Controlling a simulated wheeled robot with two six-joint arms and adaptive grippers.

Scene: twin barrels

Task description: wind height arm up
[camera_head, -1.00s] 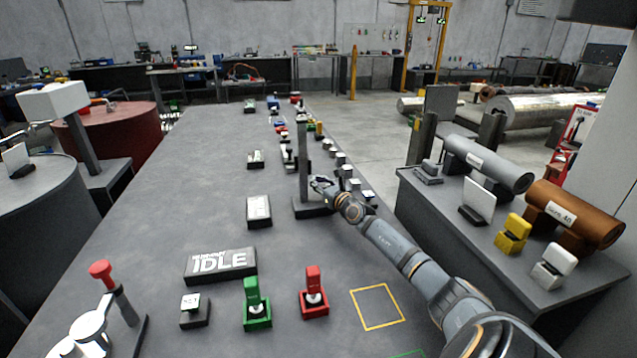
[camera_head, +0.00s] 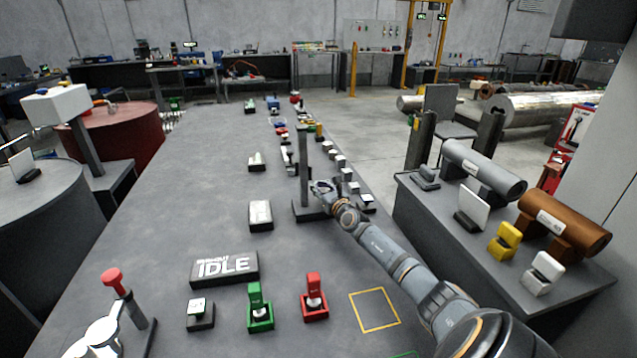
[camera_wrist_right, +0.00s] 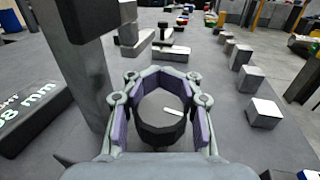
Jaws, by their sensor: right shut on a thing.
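My right gripper (camera_head: 323,188) is beside a dark upright post (camera_head: 303,160) on a flat base (camera_head: 309,211) on the long grey table. In the right wrist view the gripper (camera_wrist_right: 161,104) is shut around a dark round knob (camera_wrist_right: 158,132) with a short white mark on its top. The purple finger pads lie on both sides of the knob. The post also shows there, left of the gripper (camera_wrist_right: 82,80). A dark block at the upper left of that view hides part of the post. My left gripper is not in view.
A dark plate reading "mm" (camera_wrist_right: 30,118) lies left of the post in the wrist view. Several small blocks (camera_wrist_right: 247,78) stand in a row to the right. A sign reading IDLE (camera_head: 224,268), a green switch (camera_head: 260,312) and a red switch (camera_head: 314,300) are nearer.

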